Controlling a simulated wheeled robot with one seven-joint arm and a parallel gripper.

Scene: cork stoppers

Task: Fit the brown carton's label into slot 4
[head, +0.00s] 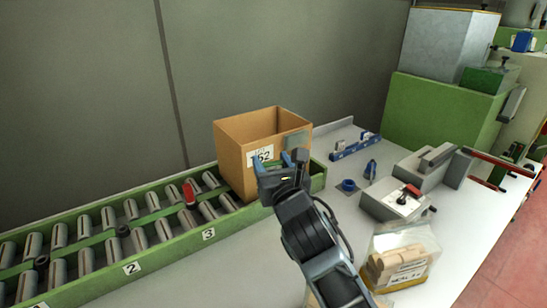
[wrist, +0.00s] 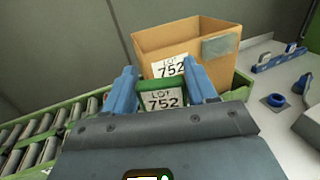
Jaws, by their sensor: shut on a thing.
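The brown carton (head: 230,162) stands open-topped at the right end of the green roller conveyor. It also shows in the wrist view (wrist: 150,48), where a white label on its front (wrist: 171,68) reads LOT 752. My gripper (head: 282,168) is in front of the carton. In the wrist view its blue fingers (wrist: 158,82) are shut on a green-edged label plate (wrist: 162,100), which also reads LOT 752. The conveyor's front rail carries number 2 (head: 132,268) and number 3 (head: 208,234). I see no number 4; my gripper and arm cover part of the rail.
A red piece (head: 189,194) stands among the rollers. To the right, the grey table holds a blue ring (head: 348,186), a blue level-like tool (head: 355,147), a grey device with a red-topped lever (head: 396,201) and a clear bag of corks (head: 405,250). Green and grey machinery stands behind.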

